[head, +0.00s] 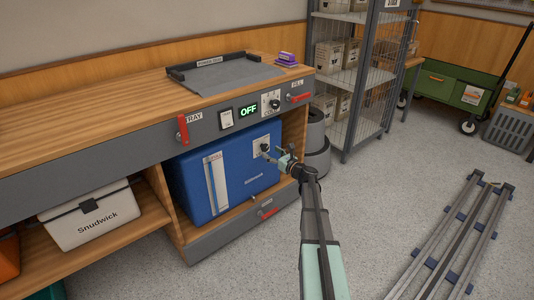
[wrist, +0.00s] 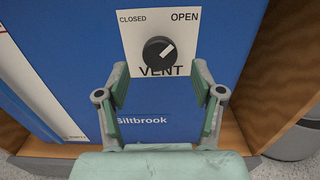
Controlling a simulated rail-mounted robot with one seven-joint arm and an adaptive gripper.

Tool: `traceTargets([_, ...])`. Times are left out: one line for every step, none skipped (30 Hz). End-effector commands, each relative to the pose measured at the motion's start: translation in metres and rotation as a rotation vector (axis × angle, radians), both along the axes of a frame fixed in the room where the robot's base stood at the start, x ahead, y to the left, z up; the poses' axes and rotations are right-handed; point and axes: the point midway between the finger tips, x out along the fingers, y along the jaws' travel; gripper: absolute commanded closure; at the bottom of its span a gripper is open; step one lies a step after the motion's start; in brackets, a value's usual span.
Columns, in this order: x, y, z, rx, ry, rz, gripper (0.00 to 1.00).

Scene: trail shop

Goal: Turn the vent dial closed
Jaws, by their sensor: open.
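The vent dial (wrist: 158,52) is a round black knob on a white plate (wrist: 185,38) marked CLOSED at upper left, OPEN at upper right and VENT below. Its white pointer line slants to the upper right, toward OPEN. The plate is on the front of a blue Siltbrook box (head: 218,185) under the counter; the dial also shows in the head view (head: 264,147). My gripper (wrist: 160,74) is open and empty. In the wrist view its fingertips are spread left and right, just below the dial. In the head view my gripper (head: 279,156) is close in front of the plate.
The counter front above has a red TRAY handle (head: 182,129), an OFF display (head: 249,111), a small knob panel (head: 271,102) and a red FILL lever (head: 299,97). A wooden side panel (wrist: 240,70) stands right of the box. Grey round containers (head: 316,145) stand beyond it.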

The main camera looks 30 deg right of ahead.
Motion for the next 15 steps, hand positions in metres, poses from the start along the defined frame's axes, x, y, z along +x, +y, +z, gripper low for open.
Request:
traceTargets([0.01,0.001,-0.002,-0.001,-0.001,0.001,0.33])
traceTargets([0.014,0.002,-0.002,-0.001,-0.001,0.001,0.33])
traceTargets([0.019,0.003,-0.002,0.0,-0.001,0.001,0.33])
traceTargets([0.023,0.004,-0.002,0.0,-0.001,0.002,0.33])
traceTargets([0.026,0.005,-0.001,0.0,0.0,0.001,0.33])
traceTargets([0.029,0.005,-0.001,0.0,0.0,0.001,0.33])
traceTargets([0.031,0.006,-0.001,0.0,0.0,0.0,0.33])
traceTargets([0.033,0.006,-0.001,0.0,0.0,0.0,0.33])
traceTargets([0.034,0.007,-0.001,0.0,0.0,0.0,0.33])
traceTargets([0.035,0.007,-0.001,0.0,0.0,0.0,0.33])
traceTargets([0.036,0.007,-0.001,0.0,0.0,0.0,0.33])
traceTargets([0.037,0.007,0.0,0.0,0.0,-0.001,0.33])
traceTargets([0.037,0.007,0.0,0.0,0.0,-0.001,0.33])
traceTargets([0.037,0.008,0.0,0.0,0.0,-0.001,0.33])
traceTargets([0.037,0.008,0.0,0.0,0.0,-0.001,0.33])
